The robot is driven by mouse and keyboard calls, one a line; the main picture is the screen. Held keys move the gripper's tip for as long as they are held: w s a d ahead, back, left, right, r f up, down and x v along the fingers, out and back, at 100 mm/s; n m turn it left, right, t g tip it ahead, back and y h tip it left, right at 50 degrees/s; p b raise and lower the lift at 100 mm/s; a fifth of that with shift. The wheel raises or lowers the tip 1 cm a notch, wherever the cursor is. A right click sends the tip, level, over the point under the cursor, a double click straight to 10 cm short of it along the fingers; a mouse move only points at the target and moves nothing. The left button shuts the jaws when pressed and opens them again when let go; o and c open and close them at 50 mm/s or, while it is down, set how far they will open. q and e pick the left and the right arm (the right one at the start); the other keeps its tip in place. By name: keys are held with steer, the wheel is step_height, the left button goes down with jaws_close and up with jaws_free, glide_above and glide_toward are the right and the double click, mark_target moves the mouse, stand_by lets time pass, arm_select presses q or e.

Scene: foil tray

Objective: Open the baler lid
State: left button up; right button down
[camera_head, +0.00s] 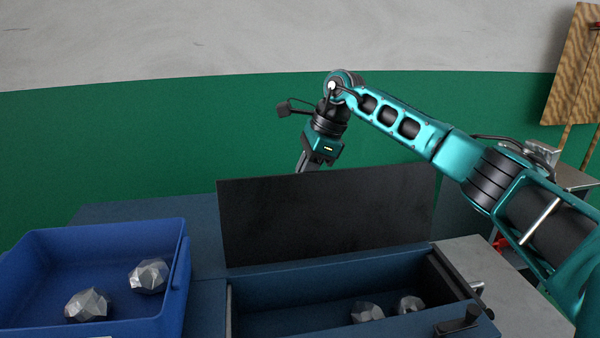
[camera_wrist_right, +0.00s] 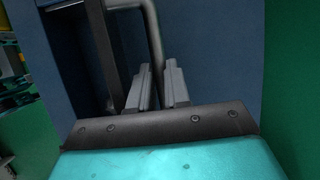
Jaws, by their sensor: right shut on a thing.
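The baler lid (camera_head: 325,220) is a dark flat panel standing nearly upright at the back of the baler's open chamber (camera_head: 330,273). My right arm reaches over from the right, and my right gripper (camera_head: 308,166) is at the lid's top edge, its fingertips hidden behind the panel. In the right wrist view, the fingers of my right gripper (camera_wrist_right: 158,88) are shut on a grey bent bar, the lid handle (camera_wrist_right: 153,35). My left gripper is not in view.
Crumpled foil balls (camera_head: 368,312) lie in the chamber. A blue tray (camera_head: 95,235) at left holds more foil balls (camera_head: 149,276). A dark latch (camera_head: 458,322) sits at the chamber's front right. A green and grey wall (camera_head: 150,130) stands behind.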

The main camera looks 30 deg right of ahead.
steer(key=shift+f, duration=0.45)
steer(key=c, duration=1.1)
jaws_free()
steer(key=shift+w+r, duration=0.1)
steer(key=shift+d+r, duration=0.1)
steer(key=shift+r, duration=0.05)
steer(key=v, duration=1.2)
steer(key=shift+r, duration=0.35)
steer(key=shift+d, duration=0.1)
